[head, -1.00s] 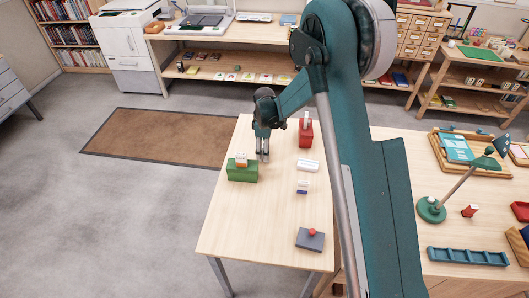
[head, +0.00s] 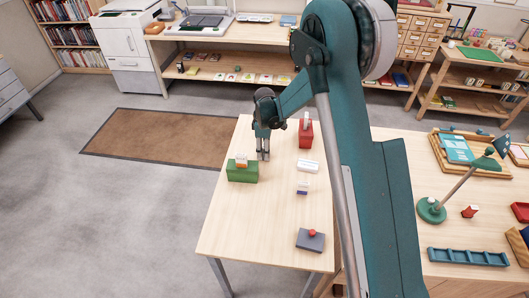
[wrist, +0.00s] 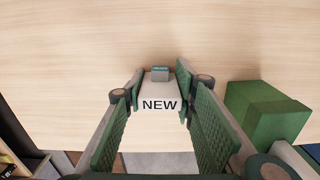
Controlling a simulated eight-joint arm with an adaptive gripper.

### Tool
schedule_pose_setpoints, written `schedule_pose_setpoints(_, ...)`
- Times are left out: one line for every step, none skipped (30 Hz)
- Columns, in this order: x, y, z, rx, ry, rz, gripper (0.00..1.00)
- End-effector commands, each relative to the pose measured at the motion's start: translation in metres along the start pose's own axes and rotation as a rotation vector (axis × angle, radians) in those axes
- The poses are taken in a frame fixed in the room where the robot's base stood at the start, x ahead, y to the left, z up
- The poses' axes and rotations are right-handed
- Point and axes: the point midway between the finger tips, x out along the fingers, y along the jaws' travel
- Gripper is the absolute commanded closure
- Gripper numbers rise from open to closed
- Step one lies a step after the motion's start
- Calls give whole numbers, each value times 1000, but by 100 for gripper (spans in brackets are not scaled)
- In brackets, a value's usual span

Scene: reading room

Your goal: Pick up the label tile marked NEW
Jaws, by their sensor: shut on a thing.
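The label tile marked NEW (wrist: 158,90) is pale, with dark letters facing my wrist camera. In the wrist view it sits between the green finger pads of my gripper (wrist: 158,112), which is shut on it. In the head view my gripper (head: 263,158) points down at the table's far left part, just right of and behind a green block. I cannot make out the tile there, nor whether it touches the tabletop.
The green block (head: 242,174) carries a small white-and-orange piece and also shows in the wrist view (wrist: 262,112). A red block (head: 305,139), a white box (head: 308,166) and a grey block (head: 308,242) with a red knob stand on the table (head: 240,225). The front left is clear.

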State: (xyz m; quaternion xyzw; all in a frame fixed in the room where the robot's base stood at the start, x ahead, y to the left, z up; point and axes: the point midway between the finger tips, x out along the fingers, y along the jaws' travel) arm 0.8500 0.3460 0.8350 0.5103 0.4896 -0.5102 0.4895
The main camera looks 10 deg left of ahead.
Motion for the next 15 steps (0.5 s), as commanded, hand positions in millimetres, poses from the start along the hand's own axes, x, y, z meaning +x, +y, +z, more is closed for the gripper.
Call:
schedule_pose_setpoints(-2,0,0,0,0,0,85)
schedule_pose_setpoints(-3,0,0,0,0,0,85)
schedule_pose_setpoints(-6,0,0,0,0,0,85)
schedule_pose_setpoints(-8,0,0,0,0,0,85)
schedule_pose_setpoints(-10,0,0,0,0,0,85)
schedule_pose_setpoints(-13,0,0,0,0,0,85)
schedule_pose_setpoints(-16,0,0,0,0,0,85)
schedule_pose_setpoints(-20,0,0,0,0,0,85)
schedule_pose_setpoints(-24,0,0,0,0,0,85)
schedule_pose_setpoints(-28,0,0,0,0,0,85)
schedule_pose_setpoints(-33,0,0,0,0,0,85)
schedule_pose_setpoints(-38,0,0,0,0,0,85)
schedule_pose_setpoints(-42,0,0,0,0,0,85)
schedule_pose_setpoints(-47,0,0,0,0,0,85)
schedule_pose_setpoints(-53,0,0,0,0,0,85)
